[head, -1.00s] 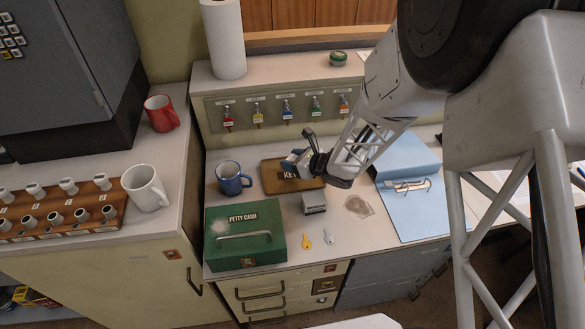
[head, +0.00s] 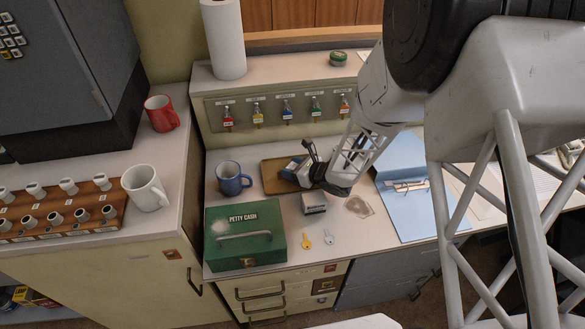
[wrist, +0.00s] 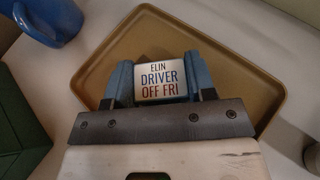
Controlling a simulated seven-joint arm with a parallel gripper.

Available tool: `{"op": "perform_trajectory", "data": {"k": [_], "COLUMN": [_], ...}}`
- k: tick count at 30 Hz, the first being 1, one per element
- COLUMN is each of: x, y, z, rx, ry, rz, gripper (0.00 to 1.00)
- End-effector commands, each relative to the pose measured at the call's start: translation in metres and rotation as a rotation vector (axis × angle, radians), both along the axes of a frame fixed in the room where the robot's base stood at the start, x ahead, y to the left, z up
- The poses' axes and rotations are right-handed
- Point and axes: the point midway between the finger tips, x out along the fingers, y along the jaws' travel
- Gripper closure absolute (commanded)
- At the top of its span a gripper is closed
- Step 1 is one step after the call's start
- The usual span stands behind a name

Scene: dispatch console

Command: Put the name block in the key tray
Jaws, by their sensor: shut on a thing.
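The name block (wrist: 160,80), a pale block with the words "ELIN DRIVER OFF FRI", is between the blue fingers of my gripper (wrist: 158,92) in the wrist view. My gripper (head: 297,169) is shut on it and sits over the right part of the key tray (head: 270,178) in the head view. The key tray is a shallow tan tray with a raised rim; it also fills much of the wrist view (wrist: 235,62). The block lies inside the tray's outline from above. I cannot tell whether it touches the tray floor. The gripper hides part of the tray.
A blue mug (head: 231,179) stands close left of the tray. A green petty cash box (head: 245,235) is in front. A small grey box (head: 314,204), a yellow key (head: 307,241) and a silver key (head: 328,238) lie nearby.

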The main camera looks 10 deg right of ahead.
Motion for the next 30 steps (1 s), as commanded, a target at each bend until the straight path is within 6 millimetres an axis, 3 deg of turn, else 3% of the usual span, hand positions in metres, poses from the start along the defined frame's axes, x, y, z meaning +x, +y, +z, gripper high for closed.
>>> {"op": "perform_trajectory", "data": {"k": [6, 7, 11, 24, 30], "x": [0.0001, 0.0001, -0.0001, -0.0006, -0.008], "y": [0.0, 0.0, 0.0, 0.0002, -0.0086], "z": [-0.004, -0.0036, -0.0039, -0.0004, 0.0049], "rx": [0.0, 0.0, 0.0, -0.001, 0.0], "ry": [0.0, 0.0, 0.0, 0.001, 0.0], "rz": [0.0, 0.0, 0.0, 0.0, -0.001], "gripper": [0.72, 0.45, 0.25, 0.24, 0.24]}}
